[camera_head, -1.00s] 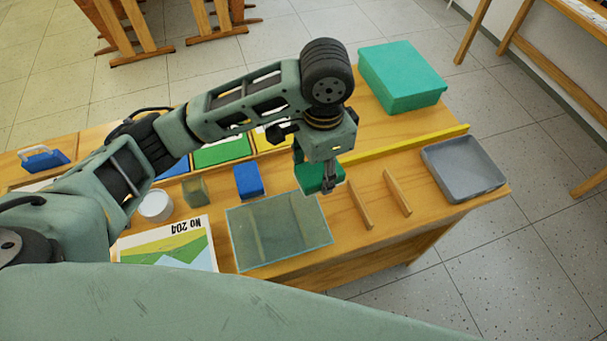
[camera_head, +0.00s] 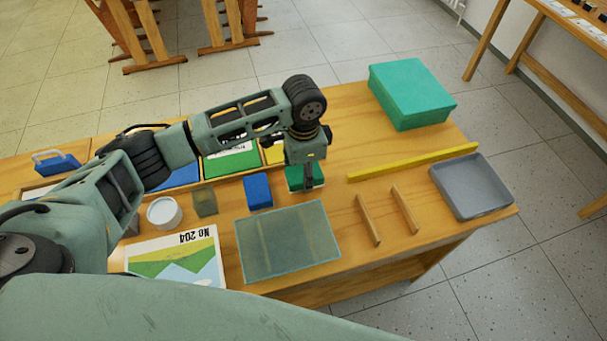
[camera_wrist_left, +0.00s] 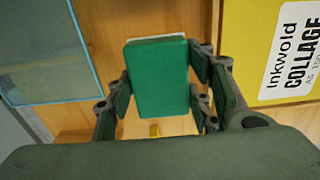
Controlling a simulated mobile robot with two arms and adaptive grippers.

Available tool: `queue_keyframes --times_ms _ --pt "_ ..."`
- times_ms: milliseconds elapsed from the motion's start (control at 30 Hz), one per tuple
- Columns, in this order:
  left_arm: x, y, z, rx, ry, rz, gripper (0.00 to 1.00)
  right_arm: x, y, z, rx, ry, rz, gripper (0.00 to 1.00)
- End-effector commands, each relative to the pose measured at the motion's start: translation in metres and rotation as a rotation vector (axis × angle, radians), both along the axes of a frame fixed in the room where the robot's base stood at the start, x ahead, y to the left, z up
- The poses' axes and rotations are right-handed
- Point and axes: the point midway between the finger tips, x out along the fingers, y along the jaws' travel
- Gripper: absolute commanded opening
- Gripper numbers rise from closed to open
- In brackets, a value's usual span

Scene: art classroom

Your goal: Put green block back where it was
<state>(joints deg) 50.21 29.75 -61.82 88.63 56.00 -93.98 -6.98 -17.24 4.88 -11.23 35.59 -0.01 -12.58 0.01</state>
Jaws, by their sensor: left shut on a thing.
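The green block (camera_head: 293,179) is in my left gripper (camera_head: 307,187), just right of a blue block (camera_head: 258,190) and behind the glass sheet (camera_head: 288,240). The left wrist view shows the green block (camera_wrist_left: 160,80) upright between the two fingers of my left gripper (camera_wrist_left: 160,98), which are shut on it. The block is at or close above the wooden table; I cannot tell whether it touches. My right gripper is not in view.
Coloured pads, one of them a yellow pad (camera_wrist_left: 275,50), lie behind the block. A yellow bar (camera_head: 412,162), two wooden strips (camera_head: 368,220), a grey tray (camera_head: 470,212) and a teal box (camera_head: 410,95) are to the right. Bare tabletop lies between block and strips.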

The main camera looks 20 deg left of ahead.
Motion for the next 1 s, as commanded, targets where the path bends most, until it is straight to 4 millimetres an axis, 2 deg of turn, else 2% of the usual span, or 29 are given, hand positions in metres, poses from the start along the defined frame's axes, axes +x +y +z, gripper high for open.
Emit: queue_keyframes --times_ms 133,533,567,700,767,1000 --pt "0.0 0.0 -0.015 0.0 0.001 0.0 0.27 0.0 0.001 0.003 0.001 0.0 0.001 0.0" --pt "0.0 0.0 -0.02 0.0 0.0 0.0 0.27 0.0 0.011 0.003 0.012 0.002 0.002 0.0" --pt "0.0 0.0 -0.02 -0.001 -0.001 0.0 0.51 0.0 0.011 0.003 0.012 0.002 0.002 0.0" --pt "0.0 0.0 -0.02 0.0 0.0 0.0 0.63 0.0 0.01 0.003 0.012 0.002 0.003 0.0" --pt "0.0 0.0 -0.02 0.0 0.0 0.0 0.67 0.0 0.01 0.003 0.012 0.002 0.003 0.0" --pt "0.0 0.0 -0.02 0.0 0.0 0.0 0.67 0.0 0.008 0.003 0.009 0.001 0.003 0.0"
